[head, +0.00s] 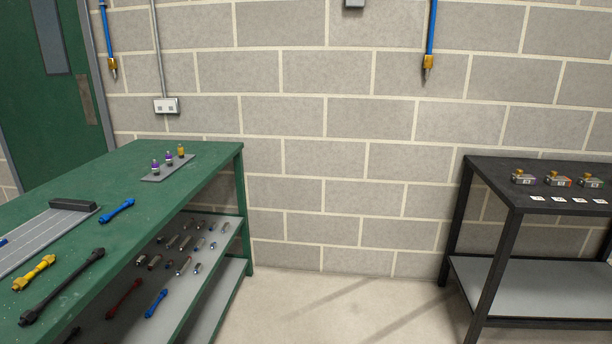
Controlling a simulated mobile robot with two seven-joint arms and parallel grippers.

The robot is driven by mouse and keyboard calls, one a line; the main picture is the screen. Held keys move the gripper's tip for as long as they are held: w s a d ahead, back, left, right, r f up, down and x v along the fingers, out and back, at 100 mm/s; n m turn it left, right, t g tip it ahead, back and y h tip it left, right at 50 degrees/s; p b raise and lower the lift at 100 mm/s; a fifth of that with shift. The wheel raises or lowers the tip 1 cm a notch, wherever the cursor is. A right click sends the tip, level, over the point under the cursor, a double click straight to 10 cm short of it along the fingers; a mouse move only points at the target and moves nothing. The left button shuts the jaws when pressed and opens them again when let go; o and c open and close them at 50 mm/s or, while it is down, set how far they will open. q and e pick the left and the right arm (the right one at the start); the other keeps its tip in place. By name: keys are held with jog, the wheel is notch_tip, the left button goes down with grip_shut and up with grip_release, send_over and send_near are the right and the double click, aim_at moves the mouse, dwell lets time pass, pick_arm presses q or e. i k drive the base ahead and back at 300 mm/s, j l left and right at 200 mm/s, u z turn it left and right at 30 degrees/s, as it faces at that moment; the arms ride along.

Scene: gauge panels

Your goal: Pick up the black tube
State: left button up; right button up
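A long black tube (62,287) with thicker ends lies on the green table (200,152) at the left, near its front edge. It lies at a slant, its far end pointing up and to the right. A yellow tube (34,273) lies just behind it, and a blue tube (117,211) lies farther back. Nothing covers the black tube. Neither of my grippers is in view.
A grey board with a dark block (73,205) lies behind the tubes. A small plate with several gauges (168,167) stands farther back. Shelves below hold fittings and red and blue tubes (156,303). A black table (488,180) stands right; floor between is clear.

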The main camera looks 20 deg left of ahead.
aim_at(29, 316)
jog(key=i+u, duration=0.2)
jog(key=i, duration=0.6)
jog(key=i+u, duration=0.15)
jog(key=i, duration=0.6)
jog(key=i+l+u, duration=0.2)
jog(key=i, duration=0.6)
jog(key=i+j+z, duration=0.1)
jog(key=i, duration=0.3)
jog(key=i+j+z, duration=0.15)
jog(key=i, duration=0.2)
jog(key=z, duration=6.55)
